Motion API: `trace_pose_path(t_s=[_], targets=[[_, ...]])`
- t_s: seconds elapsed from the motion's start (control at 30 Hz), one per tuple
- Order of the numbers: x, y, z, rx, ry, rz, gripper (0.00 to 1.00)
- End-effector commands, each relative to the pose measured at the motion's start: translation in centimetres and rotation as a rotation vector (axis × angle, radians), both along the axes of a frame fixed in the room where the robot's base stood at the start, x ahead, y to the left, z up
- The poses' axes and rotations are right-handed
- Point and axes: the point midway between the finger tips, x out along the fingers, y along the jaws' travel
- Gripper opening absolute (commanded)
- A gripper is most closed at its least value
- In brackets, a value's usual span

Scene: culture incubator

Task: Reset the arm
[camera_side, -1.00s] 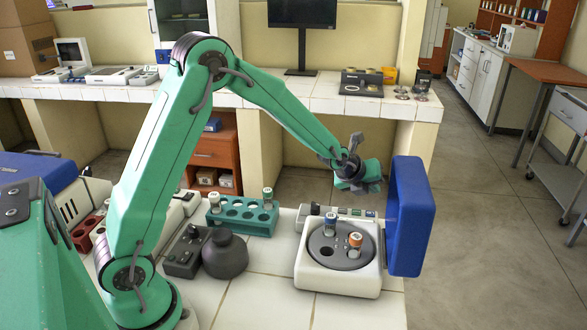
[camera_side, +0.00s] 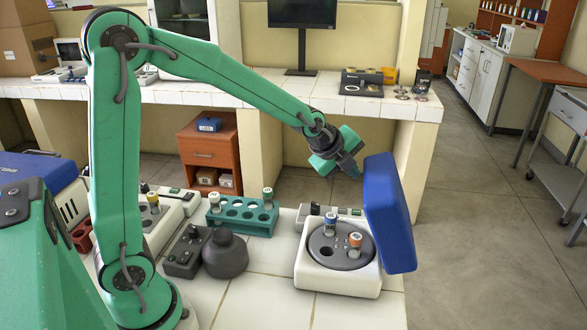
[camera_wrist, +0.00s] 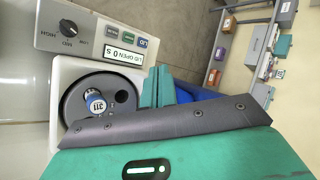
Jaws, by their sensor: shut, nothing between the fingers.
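My gripper (camera_side: 350,168) is shut and empty, beside the upper left edge of the blue lid (camera_side: 392,215). I cannot tell whether they touch. The lid is open and leans to the left over the white centrifuge (camera_side: 335,284). The grey rotor (camera_side: 325,254) holds a blue-capped tube (camera_side: 331,221) and an orange-capped tube (camera_side: 355,241). In the wrist view, the closed teal fingertips (camera_wrist: 165,87) stand in front of a strip of the blue lid (camera_wrist: 205,93). The blue-capped tube (camera_wrist: 96,104), marked 311, shows in the rotor there, and the panel display (camera_wrist: 122,54) reads "LID OPEN".
A teal rack (camera_side: 245,220) with two capped tubes stands left of the centrifuge. A dark round device (camera_side: 225,256) and a control box (camera_side: 184,255) stand near my arm's base. White tiles in front of them are clear. Open floor lies right of the lid.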

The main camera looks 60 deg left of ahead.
Motion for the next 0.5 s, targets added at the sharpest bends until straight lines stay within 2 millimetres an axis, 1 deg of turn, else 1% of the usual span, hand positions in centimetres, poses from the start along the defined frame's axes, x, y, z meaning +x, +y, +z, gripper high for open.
trace_pose_path(t_s=[0.03,0.2,0.37,0.5], targets=[[-1.1,0.0,0.9,-0.044,0.004,0.050,0.00],[-4.8,0.0,3.0,-0.201,0.035,0.240,0.00],[-8.5,0.0,4.5,-0.345,0.065,0.424,0.00],[-11.8,0.0,5.5,-0.465,0.088,0.587,0.00]])
